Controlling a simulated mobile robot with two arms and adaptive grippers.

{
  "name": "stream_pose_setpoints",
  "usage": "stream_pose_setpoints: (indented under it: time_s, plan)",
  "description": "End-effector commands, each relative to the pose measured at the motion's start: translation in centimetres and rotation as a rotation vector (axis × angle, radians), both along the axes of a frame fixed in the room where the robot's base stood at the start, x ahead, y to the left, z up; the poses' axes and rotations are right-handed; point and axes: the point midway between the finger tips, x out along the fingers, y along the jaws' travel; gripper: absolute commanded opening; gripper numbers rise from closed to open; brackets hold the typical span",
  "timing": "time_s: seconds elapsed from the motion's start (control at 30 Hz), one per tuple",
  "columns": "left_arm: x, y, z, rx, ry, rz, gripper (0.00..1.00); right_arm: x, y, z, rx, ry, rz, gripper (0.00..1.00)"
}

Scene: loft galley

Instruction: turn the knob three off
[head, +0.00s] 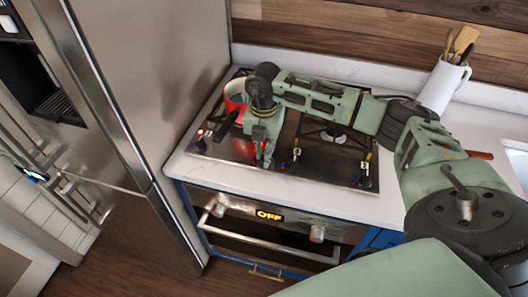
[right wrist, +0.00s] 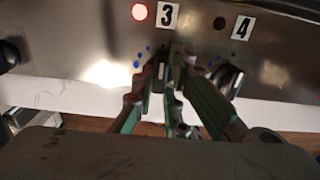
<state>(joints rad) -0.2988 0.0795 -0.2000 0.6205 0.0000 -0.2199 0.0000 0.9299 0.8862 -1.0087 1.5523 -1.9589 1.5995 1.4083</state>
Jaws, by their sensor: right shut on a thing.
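Knob three (right wrist: 160,80) is below the label "3" (right wrist: 167,15) in the right wrist view. It stands between the fingers of my right gripper (right wrist: 164,82), which is shut on it; the fingers cover much of the knob. A red light (right wrist: 140,12) glows just left of the label. In the head view my right gripper (head: 265,152) reaches down to the front strip of the cooktop (head: 320,168), and the knob is hidden there. My left gripper is not in view.
Knob four (right wrist: 231,80) is close on the right, below the label "4" (right wrist: 243,26). Another dark knob (right wrist: 10,54) is at the left edge. A red pot (head: 235,93) stands on the back left of the cooktop, close to my arm. A white utensil holder (head: 441,87) stands behind.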

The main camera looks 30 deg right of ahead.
Motion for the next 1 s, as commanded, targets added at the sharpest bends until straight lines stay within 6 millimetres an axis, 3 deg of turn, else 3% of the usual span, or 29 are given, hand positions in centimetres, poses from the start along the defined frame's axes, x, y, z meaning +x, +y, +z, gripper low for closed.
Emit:
stream_pose_setpoints:
  time_s: [0.47, 0.5, 0.7, 1.0]
  plan:
    - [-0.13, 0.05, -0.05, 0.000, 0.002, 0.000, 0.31, 0.09, 0.01, 0.13, 0.001, -0.003, -0.022, 0.00]
    - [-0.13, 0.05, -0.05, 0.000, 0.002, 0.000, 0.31, 0.09, 0.01, 0.13, 0.001, -0.003, -0.022, 0.13]
    - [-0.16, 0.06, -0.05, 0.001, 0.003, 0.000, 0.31, 0.07, 0.02, 0.09, 0.001, -0.002, -0.020, 0.31]
    - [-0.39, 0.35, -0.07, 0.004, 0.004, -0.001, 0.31, 0.04, 0.00, 0.09, 0.000, -0.001, -0.019, 0.31]
